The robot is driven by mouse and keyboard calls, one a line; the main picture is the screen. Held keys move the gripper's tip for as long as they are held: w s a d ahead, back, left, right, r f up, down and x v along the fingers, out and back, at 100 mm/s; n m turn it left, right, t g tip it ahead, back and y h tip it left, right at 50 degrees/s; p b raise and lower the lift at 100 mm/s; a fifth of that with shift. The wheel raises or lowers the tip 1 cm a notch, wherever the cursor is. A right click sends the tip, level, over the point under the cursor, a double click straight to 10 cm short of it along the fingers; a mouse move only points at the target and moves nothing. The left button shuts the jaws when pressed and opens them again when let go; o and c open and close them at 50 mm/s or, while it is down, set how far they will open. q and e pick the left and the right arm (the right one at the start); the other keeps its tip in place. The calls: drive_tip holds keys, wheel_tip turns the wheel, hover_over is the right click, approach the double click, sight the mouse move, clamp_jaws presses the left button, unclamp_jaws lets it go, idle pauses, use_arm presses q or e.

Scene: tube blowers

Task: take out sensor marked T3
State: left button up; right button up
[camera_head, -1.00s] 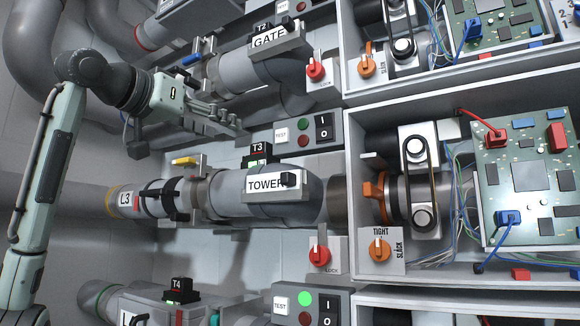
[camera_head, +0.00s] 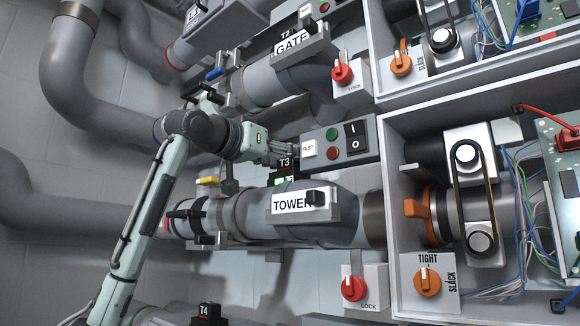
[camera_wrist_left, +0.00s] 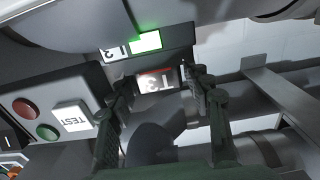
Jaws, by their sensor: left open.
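The sensor marked T3 (camera_head: 285,164) is a small dark block with a red stripe. It sits upright above the TOWER pipe (camera_head: 250,215) on a dark socket (camera_head: 283,180) with a green light. The left wrist view shows sensor T3 (camera_wrist_left: 158,80) upside down, with the lit green socket panel (camera_wrist_left: 146,42) beyond it. My left gripper (camera_head: 284,152) is at the top of the sensor in the head view. In the left wrist view my left gripper (camera_wrist_left: 160,84) is open, one finger on each side of the sensor. Contact cannot be told. My right gripper is not in view.
A control box with TEST button and switch (camera_head: 357,141) stands close right of the sensor. A yellow lever (camera_head: 208,181) is left of it. The GATE pipe (camera_head: 265,82) runs above. A red lock knob (camera_head: 353,288) is below right. Sensor T4 (camera_head: 207,314) is at the bottom.

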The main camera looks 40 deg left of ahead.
use_arm(q)
drive_tip(key=shift+c, duration=0.5)
drive_tip(key=c, duration=0.9)
drive_tip(key=shift+o, duration=0.2)
drive_tip(key=shift+r, duration=0.15)
